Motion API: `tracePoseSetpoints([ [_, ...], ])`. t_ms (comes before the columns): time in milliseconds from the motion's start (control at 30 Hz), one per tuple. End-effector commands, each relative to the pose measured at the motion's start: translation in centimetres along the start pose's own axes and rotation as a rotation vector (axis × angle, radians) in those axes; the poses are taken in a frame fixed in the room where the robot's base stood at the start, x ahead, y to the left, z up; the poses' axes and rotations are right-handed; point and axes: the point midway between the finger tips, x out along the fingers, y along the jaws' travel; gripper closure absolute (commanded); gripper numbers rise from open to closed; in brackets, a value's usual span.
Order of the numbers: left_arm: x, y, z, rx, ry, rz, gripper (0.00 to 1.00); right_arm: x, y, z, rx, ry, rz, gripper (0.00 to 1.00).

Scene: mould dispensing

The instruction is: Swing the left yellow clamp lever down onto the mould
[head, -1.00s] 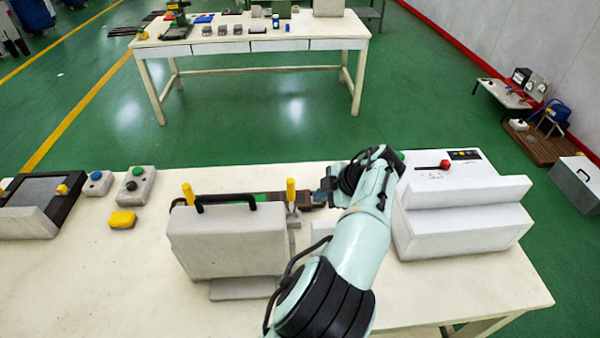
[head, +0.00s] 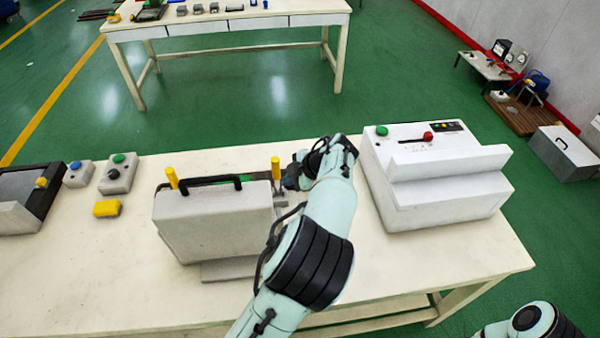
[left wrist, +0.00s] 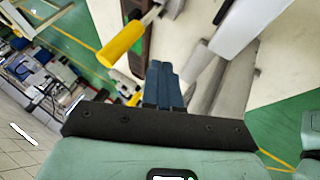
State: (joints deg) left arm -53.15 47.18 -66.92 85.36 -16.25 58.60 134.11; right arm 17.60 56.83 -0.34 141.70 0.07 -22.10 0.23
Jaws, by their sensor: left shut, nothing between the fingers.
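The grey-white mould (head: 213,225) with a black handle stands on the near table. The left yellow clamp lever (head: 172,178) points up at its left end. A second yellow lever (head: 276,168) stands upright at its right end. My left gripper (head: 290,178) is just right of this second lever, well away from the left one; its fingers are partly hidden by my wrist. In the left wrist view its blue fingers (left wrist: 164,84) are together with nothing between them. A yellow lever handle (left wrist: 121,45) lies beside them; I cannot tell which one. My right gripper is out of view.
A white machine (head: 435,175) with green and red knobs stands right of my left arm. Button boxes (head: 118,174), a yellow block (head: 107,208) and a black-framed tray (head: 62,200) are at the left. The table front is mostly clear.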

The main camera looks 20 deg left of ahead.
Motion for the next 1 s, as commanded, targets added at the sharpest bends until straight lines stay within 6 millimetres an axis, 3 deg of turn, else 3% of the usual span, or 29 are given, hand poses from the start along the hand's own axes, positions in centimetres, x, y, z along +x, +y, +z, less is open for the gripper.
tracePoseSetpoints([
  [100,2.4,0.0,-0.1,-0.001,0.002,-0.003,1.0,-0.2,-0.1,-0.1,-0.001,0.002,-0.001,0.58],
  [200,2.7,2.1,-0.1,-0.005,0.0,0.002,1.0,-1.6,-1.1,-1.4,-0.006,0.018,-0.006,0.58],
  [400,3.5,3.6,0.0,-0.002,-0.002,0.002,1.0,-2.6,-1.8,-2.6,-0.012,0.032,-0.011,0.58],
  [1000,4.1,3.3,-0.5,0.0,-0.001,-0.001,1.0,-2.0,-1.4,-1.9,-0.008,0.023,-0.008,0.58],
])
